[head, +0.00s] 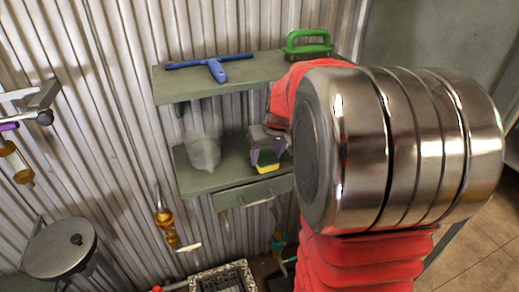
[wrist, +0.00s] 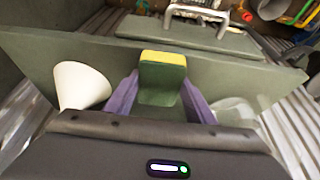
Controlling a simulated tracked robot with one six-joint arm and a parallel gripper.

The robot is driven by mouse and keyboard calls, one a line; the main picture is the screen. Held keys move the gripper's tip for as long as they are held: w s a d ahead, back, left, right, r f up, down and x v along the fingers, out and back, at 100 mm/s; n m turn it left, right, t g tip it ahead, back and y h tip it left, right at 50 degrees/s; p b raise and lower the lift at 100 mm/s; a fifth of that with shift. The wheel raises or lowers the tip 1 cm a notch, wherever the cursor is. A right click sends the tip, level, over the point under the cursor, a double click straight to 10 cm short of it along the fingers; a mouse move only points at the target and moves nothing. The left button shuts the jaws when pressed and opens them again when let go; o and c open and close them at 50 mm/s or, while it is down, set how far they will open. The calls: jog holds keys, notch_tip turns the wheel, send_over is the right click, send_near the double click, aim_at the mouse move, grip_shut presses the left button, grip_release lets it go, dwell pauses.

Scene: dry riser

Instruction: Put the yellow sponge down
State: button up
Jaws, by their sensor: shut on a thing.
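The yellow sponge (wrist: 163,58) has a yellow layer and a green layer. In the wrist view it sits between the two purple fingers of my gripper (wrist: 160,95), which are shut on it. In the head view the sponge (head: 267,168) shows below my gripper (head: 266,152), near the front edge of the lower grey-green shelf (head: 195,183). I cannot tell whether the sponge touches the shelf. My arm hides the right part of the shelf in the head view.
A white cone (wrist: 80,85) stands on the shelf beside the gripper. A translucent container (head: 203,150) is left of it in the head view. The upper shelf (head: 175,87) carries a blue squeegee (head: 214,67) and a green-handled brush (head: 307,44). A drawer (head: 250,195) hangs below.

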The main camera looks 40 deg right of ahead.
aim_at(262, 150)
jog(key=shift+w+d, duration=0.25)
jog(key=shift+w, duration=0.7)
jog(key=shift+w+d, duration=0.25)
jog(key=shift+w, duration=0.7)
jog(key=shift+f, duration=0.15)
jog(key=o, duration=1.1)
jog(key=shift+f, duration=0.1)
jog(key=v, duration=0.7)
jog(key=shift+s+r, duration=0.15)
jog(key=shift+r, duration=0.2)
